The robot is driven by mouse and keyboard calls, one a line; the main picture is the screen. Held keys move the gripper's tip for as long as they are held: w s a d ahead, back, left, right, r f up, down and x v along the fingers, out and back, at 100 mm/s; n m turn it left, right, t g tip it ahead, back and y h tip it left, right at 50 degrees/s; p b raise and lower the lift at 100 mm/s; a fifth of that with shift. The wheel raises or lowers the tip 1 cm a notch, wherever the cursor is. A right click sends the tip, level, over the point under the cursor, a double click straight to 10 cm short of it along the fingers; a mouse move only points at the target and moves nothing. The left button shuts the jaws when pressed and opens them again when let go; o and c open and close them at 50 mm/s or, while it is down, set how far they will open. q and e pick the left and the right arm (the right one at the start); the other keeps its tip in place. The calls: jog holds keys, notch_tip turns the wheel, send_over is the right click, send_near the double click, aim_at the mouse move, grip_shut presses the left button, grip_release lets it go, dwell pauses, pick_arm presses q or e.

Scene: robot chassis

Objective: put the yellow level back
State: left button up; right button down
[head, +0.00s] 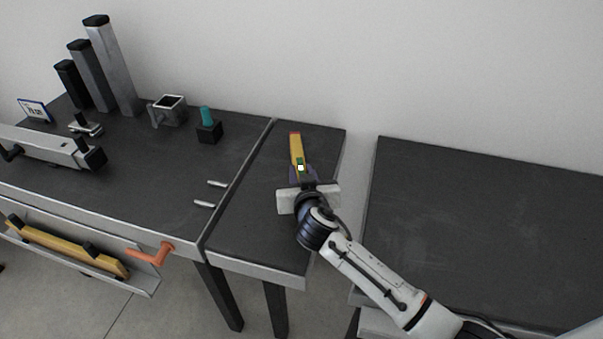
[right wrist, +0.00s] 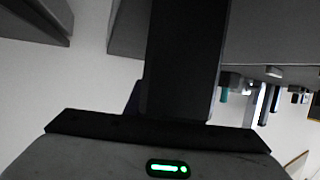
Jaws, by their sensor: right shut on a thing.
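The yellow level (head: 296,147) is a narrow yellow bar with a red far end and a small green and white patch near the fingers. It points away from me over the narrow right part of the dark bench. My right gripper (head: 302,176) is shut on its near end. The fingers hide that end, and I cannot tell whether the level touches the bench top. In the right wrist view a broad dark bar (right wrist: 185,60) rises from the gripper; its colour is lost in shadow. My left gripper is not in view.
Left bench (head: 150,180) holds a teal-topped black block (head: 208,128), a grey mug-like holder (head: 168,110) and tall posts (head: 112,65). A longer yellow bar (head: 65,246) lies in a front tray (head: 140,281) beside an orange handle (head: 150,256). The right table (head: 490,220) is bare, across a gap.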

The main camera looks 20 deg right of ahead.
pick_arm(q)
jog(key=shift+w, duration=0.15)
pick_arm(e)
jog(key=c, duration=1.9)
grip_release()
jog(key=shift+f, duration=0.1)
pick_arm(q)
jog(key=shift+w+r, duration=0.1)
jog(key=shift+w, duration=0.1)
pick_arm(e)
jog(key=o, duration=0.4)
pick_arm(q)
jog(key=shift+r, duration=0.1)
pick_arm(e)
jog(key=shift+s+r, duration=0.15)
jog(key=shift+r, duration=0.05)
jog(key=v, duration=1.1)
jog(key=shift+s+r, duration=0.15)
jog(key=shift+s, duration=0.2)
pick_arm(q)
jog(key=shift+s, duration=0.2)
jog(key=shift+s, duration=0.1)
